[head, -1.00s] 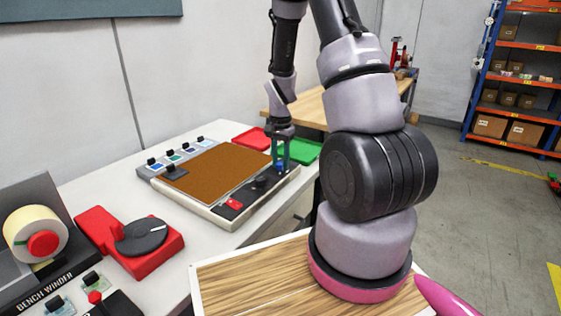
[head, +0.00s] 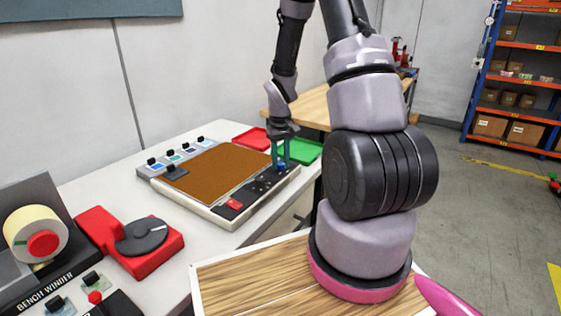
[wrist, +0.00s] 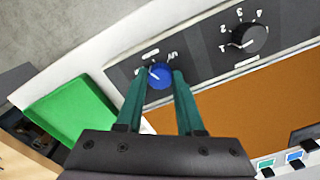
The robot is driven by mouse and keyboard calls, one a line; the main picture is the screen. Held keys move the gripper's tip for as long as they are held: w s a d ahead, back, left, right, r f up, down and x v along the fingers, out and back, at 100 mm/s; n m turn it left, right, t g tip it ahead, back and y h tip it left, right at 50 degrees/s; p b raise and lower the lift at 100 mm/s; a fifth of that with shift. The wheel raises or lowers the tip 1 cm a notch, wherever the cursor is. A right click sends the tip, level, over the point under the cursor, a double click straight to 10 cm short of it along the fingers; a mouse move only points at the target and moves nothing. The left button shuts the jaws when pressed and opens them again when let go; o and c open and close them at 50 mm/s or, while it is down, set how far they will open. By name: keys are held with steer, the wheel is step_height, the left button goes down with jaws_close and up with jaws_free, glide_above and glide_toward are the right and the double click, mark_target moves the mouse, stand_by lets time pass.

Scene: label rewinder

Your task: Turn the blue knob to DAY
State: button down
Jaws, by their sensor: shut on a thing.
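The blue knob (wrist: 159,75) is on the dark control strip of the panel, between my gripper's fingertips in the wrist view. A white pointer mark shows on its face, and small white marks are printed around it, too small to read. In the head view the blue knob (head: 281,167) is mostly hidden by the fingers. My gripper (head: 281,160) points down over it, with its two teal fingers on either side of the knob. In the wrist view my gripper (wrist: 159,78) is shut on the knob.
A black numbered knob (wrist: 243,38) is on the same strip, beside the brown panel surface (wrist: 250,108). A green tray (wrist: 72,112) and a red tray (head: 252,138) lie behind the panel. A red-and-black device (head: 140,240) and the bench winder (head: 38,240) stand at the left.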

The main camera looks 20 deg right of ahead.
mark_target(281, 163)
steer(key=n, duration=0.7)
stand_by(0.6)
steer(key=c, duration=0.5)
jaws_free()
step_height(281, 163, up, 11)
steer(key=shift+f, duration=0.1)
